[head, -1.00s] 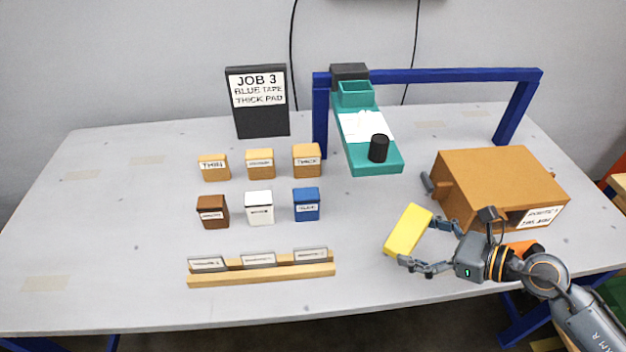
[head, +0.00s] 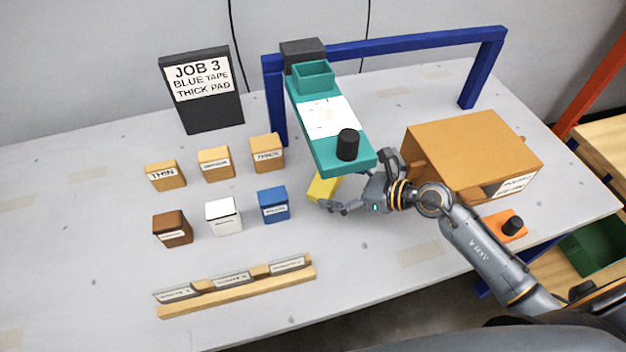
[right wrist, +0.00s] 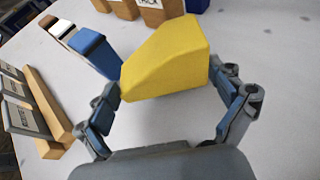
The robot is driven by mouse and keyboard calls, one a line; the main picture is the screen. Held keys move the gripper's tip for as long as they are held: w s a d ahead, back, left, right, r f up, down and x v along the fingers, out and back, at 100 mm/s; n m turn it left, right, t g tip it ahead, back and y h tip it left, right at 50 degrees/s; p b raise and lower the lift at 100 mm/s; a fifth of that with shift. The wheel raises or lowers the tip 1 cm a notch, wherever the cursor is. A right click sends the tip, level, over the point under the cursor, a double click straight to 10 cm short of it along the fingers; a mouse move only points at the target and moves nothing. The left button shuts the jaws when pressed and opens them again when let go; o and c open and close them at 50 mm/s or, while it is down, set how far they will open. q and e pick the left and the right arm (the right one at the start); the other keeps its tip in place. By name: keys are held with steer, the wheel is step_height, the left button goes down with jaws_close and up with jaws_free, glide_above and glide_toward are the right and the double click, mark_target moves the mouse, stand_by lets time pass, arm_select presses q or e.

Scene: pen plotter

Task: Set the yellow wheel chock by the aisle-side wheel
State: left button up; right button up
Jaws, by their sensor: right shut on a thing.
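The yellow wheel chock (head: 323,187) is a wedge-like block. My right gripper (head: 334,198) is shut on it, just in front of and partly below the front end of the teal plotter carriage (head: 345,165). The carriage hides part of the chock in the head view. The right wrist view shows the chock (right wrist: 168,58) between the two fingers, its sloped face towards the camera. I cannot tell whether it touches the table. No wheel can be made out clearly. My left gripper is not in view.
A blue block (head: 273,206) stands just left of the chock, beside other small labelled blocks. A large brown box (head: 470,150) stands to the right, with an orange item (head: 500,228) before it. A blue gantry (head: 400,47) spans the back.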

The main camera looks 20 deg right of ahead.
mark_target(316, 186)
steer(key=shift+x, duration=0.85)
steer(key=shift+w+f, duration=0.2)
steer(key=x, duration=0.4)
steer(key=shift+s+d+f, duration=0.1)
steer(key=shift+s+f, duration=0.1)
steer(key=shift+f, duration=0.15)
steer(key=shift+w+f, duration=0.1)
steer(key=shift+f, duration=0.25)
steer(key=o, duration=0.9)
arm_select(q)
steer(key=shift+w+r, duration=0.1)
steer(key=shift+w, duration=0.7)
arm_select(e)
steer(key=shift+r, duration=0.15)
